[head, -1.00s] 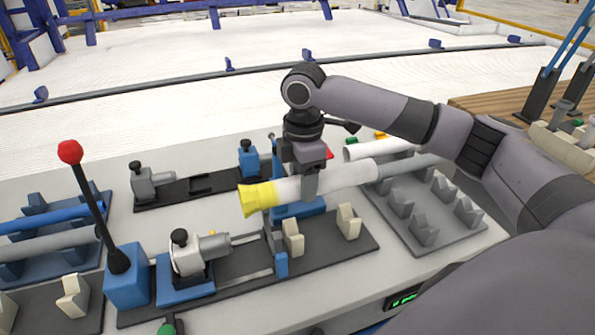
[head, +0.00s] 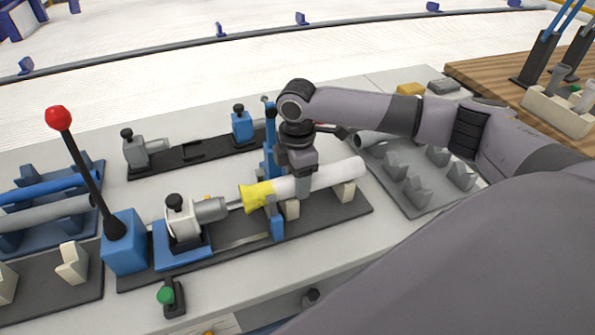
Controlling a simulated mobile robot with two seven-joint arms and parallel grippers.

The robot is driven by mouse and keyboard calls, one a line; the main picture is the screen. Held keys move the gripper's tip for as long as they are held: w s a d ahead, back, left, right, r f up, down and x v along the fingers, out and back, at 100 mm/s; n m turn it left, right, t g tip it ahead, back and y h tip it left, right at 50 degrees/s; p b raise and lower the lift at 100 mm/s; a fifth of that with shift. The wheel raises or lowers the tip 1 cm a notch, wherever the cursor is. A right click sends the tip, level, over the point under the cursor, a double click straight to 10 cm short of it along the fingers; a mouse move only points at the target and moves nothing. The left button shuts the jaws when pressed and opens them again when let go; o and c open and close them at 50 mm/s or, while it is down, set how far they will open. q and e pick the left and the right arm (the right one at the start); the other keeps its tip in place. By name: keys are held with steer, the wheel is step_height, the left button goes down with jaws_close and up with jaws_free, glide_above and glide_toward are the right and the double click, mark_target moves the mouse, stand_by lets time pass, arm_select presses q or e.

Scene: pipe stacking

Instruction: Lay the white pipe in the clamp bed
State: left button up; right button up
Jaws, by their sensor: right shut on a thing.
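The white pipe (head: 335,178) has a flared yellow end (head: 257,195) pointing left. My right gripper (head: 303,192) is shut around its middle from above. The pipe lies along the clamp bed (head: 322,220), a dark plate with two cream V-blocks (head: 346,192). It is at the blocks' tops; I cannot tell if it is fully seated. The yellow end is close to the rod of a grey plunger (head: 211,209) at the bed's left. A blue clamp post (head: 270,150) stands behind the pipe. My left gripper is not in view.
A red-knobbed lever (head: 59,118) on a blue box stands at the left. A blue rack (head: 92,172) holds a blue and a grey pipe. A grey rack (head: 420,195) with V-supports lies to the right. A second dark fixture (head: 190,160) sits behind.

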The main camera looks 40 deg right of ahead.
steer(key=shift+f, duration=0.1)
steer(key=o, duration=1.3)
step_height(320, 180, up, 7)
steer(key=shift+r, duration=0.15)
steer(key=shift+s, duration=0.1)
